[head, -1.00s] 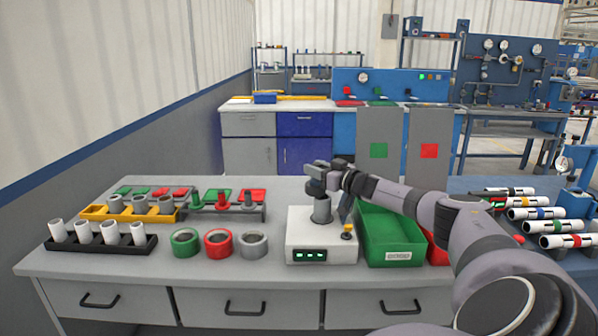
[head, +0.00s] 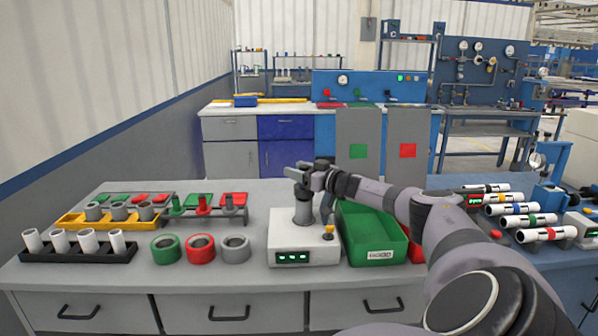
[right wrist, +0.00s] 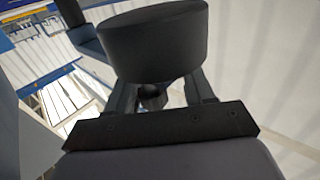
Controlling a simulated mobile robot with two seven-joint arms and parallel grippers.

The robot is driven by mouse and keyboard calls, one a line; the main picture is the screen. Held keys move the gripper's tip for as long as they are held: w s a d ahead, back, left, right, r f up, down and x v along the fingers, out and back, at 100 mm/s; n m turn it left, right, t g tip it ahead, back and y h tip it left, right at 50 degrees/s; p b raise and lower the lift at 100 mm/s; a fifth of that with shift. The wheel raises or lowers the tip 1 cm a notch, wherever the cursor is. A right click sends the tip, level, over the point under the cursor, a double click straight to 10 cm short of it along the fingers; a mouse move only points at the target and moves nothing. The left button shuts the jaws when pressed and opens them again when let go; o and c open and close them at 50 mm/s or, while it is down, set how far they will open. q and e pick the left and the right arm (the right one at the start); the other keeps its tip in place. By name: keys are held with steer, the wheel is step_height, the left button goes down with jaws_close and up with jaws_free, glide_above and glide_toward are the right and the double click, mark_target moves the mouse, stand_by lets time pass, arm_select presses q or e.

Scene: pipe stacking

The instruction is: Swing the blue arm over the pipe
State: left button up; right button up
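A grey pipe (head: 304,211) stands upright on a white box (head: 303,236) with a green-lit display and a yellow knob. A slim blue-grey bar (head: 327,207) slants up beside the pipe on its right; I take it for the blue arm, though my right arm partly hides it. My right gripper (head: 299,173) is at the top of the pipe, and contact cannot be told. In the right wrist view, the fingers (right wrist: 160,93) are apart, with a large dark cylinder (right wrist: 153,45) in front; whether they grip it is unclear. My left gripper is not in view.
A green bin (head: 373,248) stands right of the white box, partly under my arm. Green, red and grey rings (head: 201,248) lie to its left, with racks of short pipes (head: 78,252) beyond. Banded white pipes (head: 520,222) lie on the right-hand table.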

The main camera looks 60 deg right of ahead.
steer(key=shift+s, duration=0.1)
steer(key=shift+s+f, duration=0.15)
steer(key=shift+s, duration=0.45)
steer(key=shift+s+a, duration=0.2)
steer(key=shift+s, duration=0.6)
steer(key=shift+s+a, duration=0.15)
steer(key=shift+s, duration=0.65)
steer(key=shift+s+a+p, duration=0.2)
steer(key=shift+s+p, duration=0.65)
steer(key=shift+s, duration=0.35)
steer(key=shift+s, duration=0.15)
